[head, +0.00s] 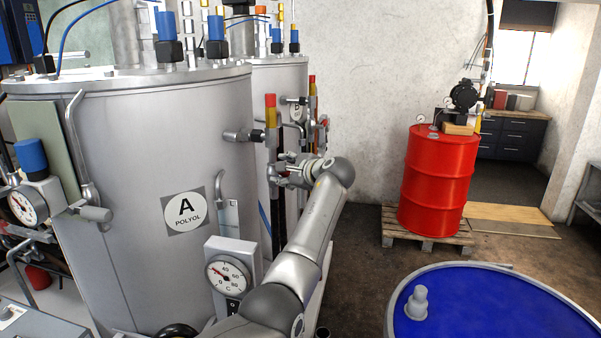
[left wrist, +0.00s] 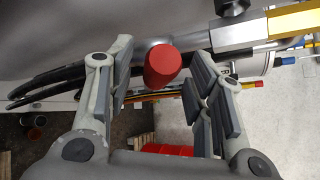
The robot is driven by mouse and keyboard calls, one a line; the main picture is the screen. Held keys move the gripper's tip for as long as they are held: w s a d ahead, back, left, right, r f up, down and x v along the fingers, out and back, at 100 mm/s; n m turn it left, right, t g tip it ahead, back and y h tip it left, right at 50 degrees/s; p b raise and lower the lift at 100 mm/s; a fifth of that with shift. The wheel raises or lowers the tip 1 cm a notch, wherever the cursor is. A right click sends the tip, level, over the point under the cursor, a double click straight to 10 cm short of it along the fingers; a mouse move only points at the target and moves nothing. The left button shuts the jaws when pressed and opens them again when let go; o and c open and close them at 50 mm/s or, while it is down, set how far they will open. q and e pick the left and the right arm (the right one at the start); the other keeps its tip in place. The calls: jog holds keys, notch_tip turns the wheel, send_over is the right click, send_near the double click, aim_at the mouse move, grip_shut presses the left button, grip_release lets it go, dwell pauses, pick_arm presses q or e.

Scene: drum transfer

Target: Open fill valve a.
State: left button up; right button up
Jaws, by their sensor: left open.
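Tank A (head: 130,175) is a large steel drum labelled "A POLYOL" at the left of the head view. On its right side a side pipe (head: 240,136) meets an upright fitting (head: 271,118) with a red and yellow top; I take this to be fill valve a. My left gripper (head: 287,167) is just right of and below that top. In the left wrist view a red rounded handle end (left wrist: 162,66) lies between the open fingers of my left gripper (left wrist: 158,80), with gaps on both sides. A yellow section (left wrist: 293,20) runs right of it. My right gripper is not in view.
A second tank (head: 283,75) stands close behind tank A, with a similar red-topped fitting (head: 312,98). A dial gauge (head: 229,276) is on tank A near my arm. A red drum (head: 438,180) on a pallet (head: 388,222) and a blue-topped drum (head: 490,310) stand to the right.

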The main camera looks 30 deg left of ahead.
pick_arm(q)
jog(key=v, duration=0.9)
jog(key=shift+d, duration=0.3)
jog(key=shift+s+r, duration=0.1)
jog(key=shift+s, duration=0.05)
